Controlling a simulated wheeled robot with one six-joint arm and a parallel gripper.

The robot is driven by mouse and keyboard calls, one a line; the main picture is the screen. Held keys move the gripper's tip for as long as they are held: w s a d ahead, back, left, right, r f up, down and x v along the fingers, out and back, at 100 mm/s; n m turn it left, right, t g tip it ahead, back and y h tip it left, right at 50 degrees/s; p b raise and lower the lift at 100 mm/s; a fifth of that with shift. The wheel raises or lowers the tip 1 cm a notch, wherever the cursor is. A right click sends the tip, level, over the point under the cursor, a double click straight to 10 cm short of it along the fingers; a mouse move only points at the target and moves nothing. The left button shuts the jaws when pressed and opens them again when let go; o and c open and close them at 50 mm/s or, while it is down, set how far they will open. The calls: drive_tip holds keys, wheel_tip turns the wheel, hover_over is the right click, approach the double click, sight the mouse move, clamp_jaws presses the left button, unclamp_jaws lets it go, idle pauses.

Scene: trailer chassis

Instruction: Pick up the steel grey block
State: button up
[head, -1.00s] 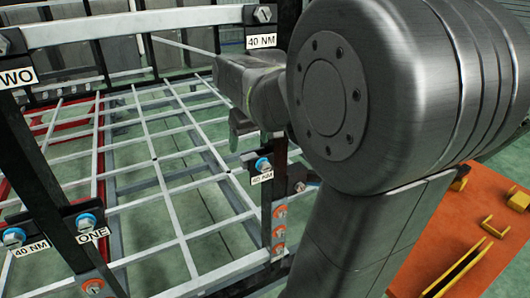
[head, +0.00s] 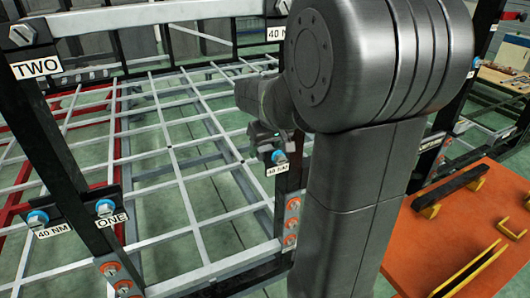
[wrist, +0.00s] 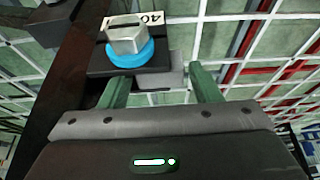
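My gripper (wrist: 160,92) has two green fingers, set wide apart with a gap between them. In the head view my gripper (head: 265,140) is just above and left of a blue-ringed bolt (head: 279,157) on the dark post. In the wrist view a square steel-grey bolt head (wrist: 127,40) with a blue ring sits on a black bracket (wrist: 110,68), beyond the left finger. A plain grey block-like face (wrist: 173,72) shows past the bracket, between the finger directions. I cannot tell which is the steel grey block. Contact with the fingers is not visible.
Dark posts carry more blue-ringed bolts (head: 37,218) and labels. A pale lattice (head: 170,148) spans the left. An orange table (head: 425,262) at right holds a black bar (head: 450,190) and yellow brackets (head: 470,268). My arm hides the middle.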

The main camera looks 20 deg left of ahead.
drive_tip(key=c, duration=0.7)
drive_tip(key=shift+r, duration=0.15)
